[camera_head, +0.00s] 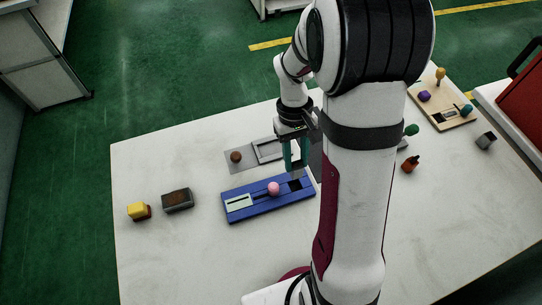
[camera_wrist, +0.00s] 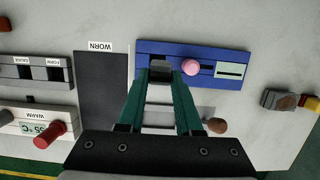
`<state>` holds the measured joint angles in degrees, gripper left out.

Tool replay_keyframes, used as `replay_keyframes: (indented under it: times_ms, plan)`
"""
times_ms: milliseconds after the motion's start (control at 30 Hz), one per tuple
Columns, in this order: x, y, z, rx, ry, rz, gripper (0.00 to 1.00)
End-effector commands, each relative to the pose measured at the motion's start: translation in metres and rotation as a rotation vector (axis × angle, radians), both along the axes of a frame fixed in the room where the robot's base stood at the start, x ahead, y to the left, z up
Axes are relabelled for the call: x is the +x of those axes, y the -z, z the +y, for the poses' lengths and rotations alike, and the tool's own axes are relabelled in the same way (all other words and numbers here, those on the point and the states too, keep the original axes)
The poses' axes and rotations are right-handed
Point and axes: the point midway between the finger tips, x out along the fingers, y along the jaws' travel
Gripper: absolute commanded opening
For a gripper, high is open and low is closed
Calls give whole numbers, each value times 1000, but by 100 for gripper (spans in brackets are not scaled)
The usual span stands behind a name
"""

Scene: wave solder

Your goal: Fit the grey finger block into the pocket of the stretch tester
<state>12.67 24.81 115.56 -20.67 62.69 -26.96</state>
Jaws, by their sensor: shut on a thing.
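The stretch tester appears to be the blue fixture (camera_head: 262,208) on the table, with a pink knob (camera_head: 274,188), a pale slotted plate and a dark pocket (camera_head: 295,184) at its right end. It also shows in the wrist view (camera_wrist: 223,53). My gripper (camera_head: 296,165) has green fingers pointing down, over or just behind the pocket end. In the wrist view my gripper (camera_wrist: 161,75) is shut on the grey finger block (camera_wrist: 160,63), seen between its fingertips against the blue fixture's end.
A grey framed plate (camera_head: 231,167) with a brown knob lies close behind the fixture. A dark mat marked WORN (camera_wrist: 103,95) lies beside it. A brown-topped grey box (camera_head: 177,201) and a yellow-red block (camera_head: 138,210) stand left. A wooden tray (camera_head: 464,119) is far right. The front left table is clear.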

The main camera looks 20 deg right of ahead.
Motion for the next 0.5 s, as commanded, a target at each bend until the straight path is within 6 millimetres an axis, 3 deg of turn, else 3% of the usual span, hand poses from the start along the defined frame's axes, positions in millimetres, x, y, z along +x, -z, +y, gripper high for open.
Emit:
replay_keyframes:
  times_ms: [333,500]
  plan:
    - [-3,1,-3,-2,-1,-8,0]
    - [-3,12,-3,-1,-2,-6,0]
